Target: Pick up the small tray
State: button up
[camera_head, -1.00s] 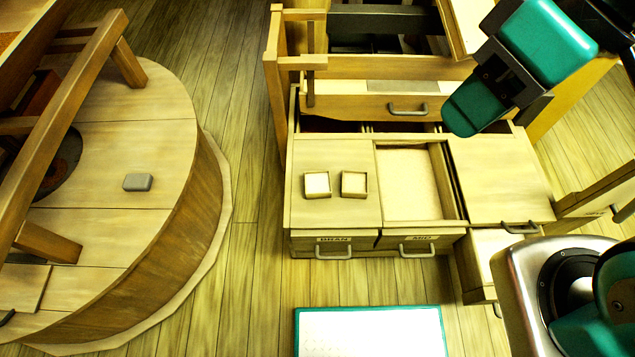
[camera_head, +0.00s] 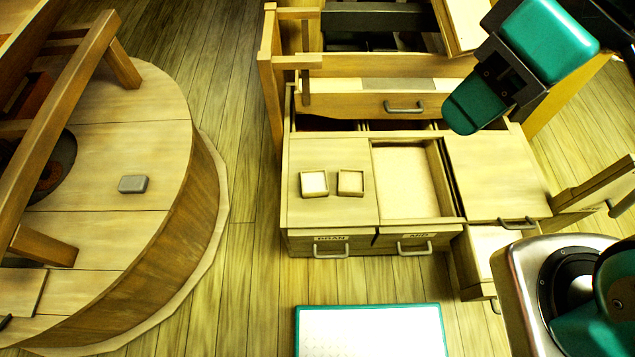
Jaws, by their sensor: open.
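Two small square trays with pale wooden rims stand side by side on the left part of the wooden cabinet top (camera_head: 332,211). The left small tray (camera_head: 314,183) looks whiter inside. The right small tray (camera_head: 350,183) has a more cream inside. They are close together with a narrow gap, and nothing covers them. I cannot tell from the picture which one is meant. Teal and dark parts of my arm reach in at the upper right, well apart from both trays. I make out no gripper fingertips in this view.
A sunken bay (camera_head: 405,180) lies right of the trays. Drawers with handles stand partly open around the cabinet, including a back drawer (camera_head: 350,103). A wooden post frame (camera_head: 272,90) rises at its back left. A round millstone casing (camera_head: 130,165) bears a grey block (camera_head: 133,184). Floor shows between.

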aim_at(315, 185)
jog(key=z, duration=2.45)
jog(key=k, duration=2.35)
jog(key=u, duration=0.8)
jog(key=i, duration=0.95)
